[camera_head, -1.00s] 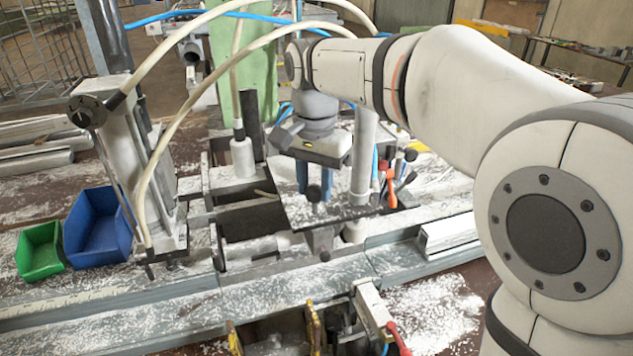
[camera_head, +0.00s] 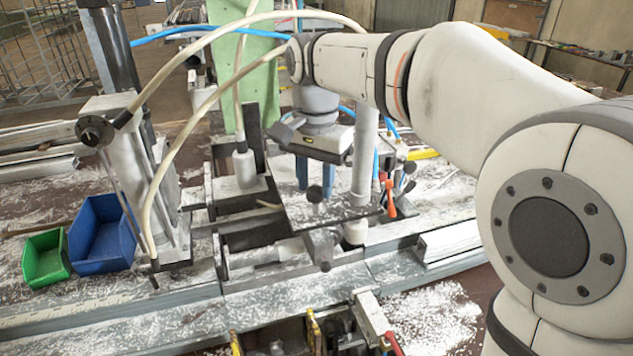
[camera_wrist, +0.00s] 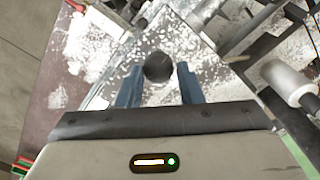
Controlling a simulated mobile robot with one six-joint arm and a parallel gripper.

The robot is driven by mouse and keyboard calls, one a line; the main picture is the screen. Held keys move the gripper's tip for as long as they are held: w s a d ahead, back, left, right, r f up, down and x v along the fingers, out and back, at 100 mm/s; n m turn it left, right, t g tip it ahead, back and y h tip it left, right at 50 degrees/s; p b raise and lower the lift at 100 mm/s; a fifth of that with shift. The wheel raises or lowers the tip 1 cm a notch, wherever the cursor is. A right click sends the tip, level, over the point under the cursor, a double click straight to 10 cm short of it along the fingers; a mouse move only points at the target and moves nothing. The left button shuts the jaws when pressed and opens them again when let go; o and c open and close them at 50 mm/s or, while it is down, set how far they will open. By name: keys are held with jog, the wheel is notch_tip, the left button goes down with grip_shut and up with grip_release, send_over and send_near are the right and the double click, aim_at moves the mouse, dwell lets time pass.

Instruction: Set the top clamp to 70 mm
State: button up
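My gripper (camera_head: 314,178) points down over the machine's dark, chip-covered plate (camera_head: 350,211), its two blue fingers apart. A round black knob (camera_head: 315,194) stands at the fingertips. In the wrist view the knob (camera_wrist: 158,66) lies between and slightly beyond the fingertips (camera_wrist: 159,72), with a gap on both sides. I cannot tell how deep the fingers reach around it. A white clamp cylinder (camera_head: 244,168) with a hose stands left of my gripper; it also shows in the wrist view (camera_wrist: 290,82). I cannot tell which part is the top clamp, and no millimetre reading is legible.
A tall clamp unit (camera_head: 150,175) with hoses stands at the left, beside blue (camera_head: 102,240) and green (camera_head: 45,258) bins. White chips cover the bench.

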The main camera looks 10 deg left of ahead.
jog(key=o, duration=0.4)
jog(key=shift+s+f, duration=0.1)
jog(key=shift+r, duration=3.9)
